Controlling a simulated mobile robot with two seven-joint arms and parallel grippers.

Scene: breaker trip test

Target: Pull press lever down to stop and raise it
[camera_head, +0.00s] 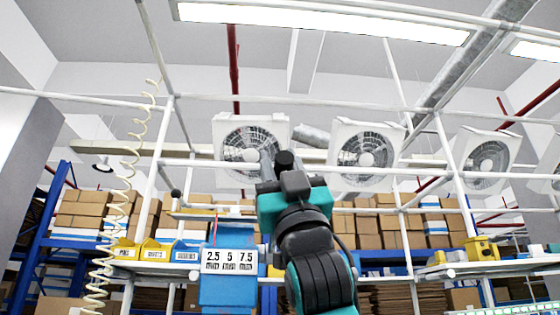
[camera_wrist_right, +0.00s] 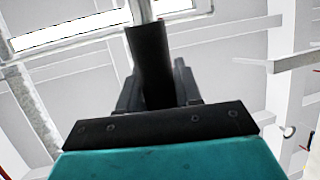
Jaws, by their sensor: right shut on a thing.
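My right gripper (camera_head: 276,168) is raised in the middle of the head view, above the blue press body (camera_head: 228,288). In the right wrist view its two dark fingers (camera_wrist_right: 157,88) are shut on the black grip of the press lever (camera_wrist_right: 149,55), one on each side. A pale metal rod shows beyond the grip at the top of that view. In the head view a dark rounded end (camera_head: 285,159) shows at the fingers; my gripper and arm hide most of the lever. My left gripper is in neither view.
The press carries a white label (camera_head: 229,261) reading 2.5, 5, 7.5. Yellow bins (camera_head: 154,251) stand on a shelf to its left. A white frame, a coiled cream hose (camera_head: 122,190) and wall fans (camera_head: 249,144) surround the space. Boxes on blue racks stand behind.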

